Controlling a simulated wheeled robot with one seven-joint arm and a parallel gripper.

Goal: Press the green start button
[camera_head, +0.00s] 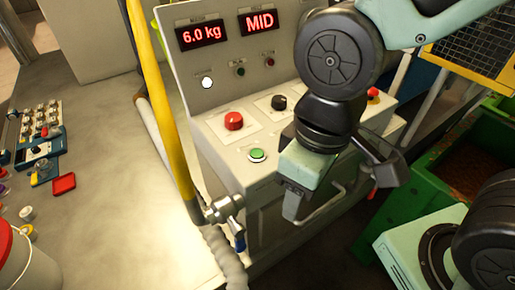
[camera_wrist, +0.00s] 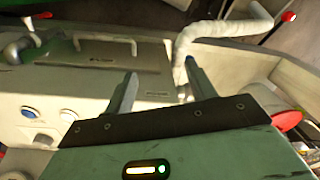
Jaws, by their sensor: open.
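The green start button (camera_head: 257,155) sits on the sloped light-grey control panel (camera_head: 215,128), near its front edge, in the head view. My gripper (camera_head: 308,212) hangs to the right of the button and nearer the camera, pointing down, apart from it. Its two fingers (camera_wrist: 158,87) stand apart with nothing between them in the wrist view. I cannot make out the green button in the wrist view.
A red button (camera_head: 233,120), a black knob (camera_head: 279,102) and a red stop button (camera_head: 373,95) share the panel. Displays above read "6.0 kg" and "MID". A yellow post (camera_head: 168,120) and a hose valve (camera_head: 222,207) stand left. A green bin (camera_head: 410,205) is right.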

